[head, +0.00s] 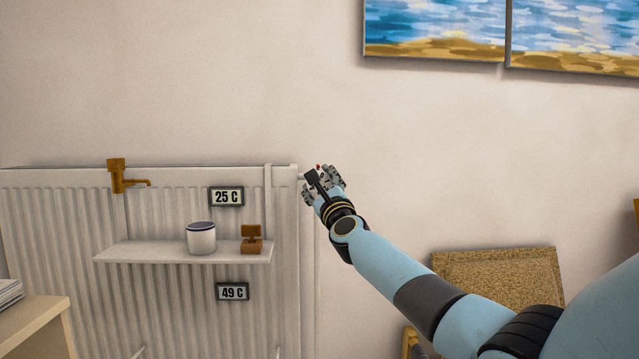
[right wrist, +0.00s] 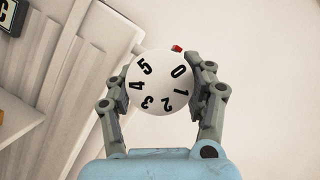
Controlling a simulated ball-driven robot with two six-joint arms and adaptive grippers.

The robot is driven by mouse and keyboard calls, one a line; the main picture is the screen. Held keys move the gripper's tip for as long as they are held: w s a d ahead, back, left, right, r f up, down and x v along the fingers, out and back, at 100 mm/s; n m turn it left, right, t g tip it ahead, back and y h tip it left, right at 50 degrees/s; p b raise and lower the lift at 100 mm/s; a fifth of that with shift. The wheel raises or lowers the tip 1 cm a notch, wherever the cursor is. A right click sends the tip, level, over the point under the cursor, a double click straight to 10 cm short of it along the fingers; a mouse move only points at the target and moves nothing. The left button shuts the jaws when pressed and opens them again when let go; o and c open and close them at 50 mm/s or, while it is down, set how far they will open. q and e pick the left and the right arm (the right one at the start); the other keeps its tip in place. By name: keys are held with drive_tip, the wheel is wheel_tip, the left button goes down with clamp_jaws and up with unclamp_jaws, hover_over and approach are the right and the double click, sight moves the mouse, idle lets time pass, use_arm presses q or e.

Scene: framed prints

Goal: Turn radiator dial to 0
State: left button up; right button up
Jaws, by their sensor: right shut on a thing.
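The radiator dial (right wrist: 158,83) is a round white knob with black numbers 0 to 5, seen face-on in the right wrist view. A small red marker (right wrist: 176,48) sits at its upper rim, closest to the 0. My right gripper (right wrist: 162,88) is shut on the dial, with one finger on each side of it. In the head view my right gripper (head: 322,184) is at the upper right corner of the radiator (head: 285,215) and hides most of the dial. My left gripper is in neither view.
A shelf (head: 125,252) on the radiator holds a white mug (head: 201,238) and a small brown object (head: 251,240). Displays read 25 C (head: 226,196) and 49 C (head: 232,291). A brass tap (head: 118,178) is at left. Framed prints (head: 435,30) hang above; a cork board (head: 500,275) stands lower right.

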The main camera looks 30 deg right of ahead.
drive_tip(key=shift+f, duration=0.1)
drive_tip(key=o, duration=1.2)
drive_tip(key=shift+a, duration=0.1)
drive_tip(key=v, duration=1.2)
drive_tip(key=shift+w, duration=0.1)
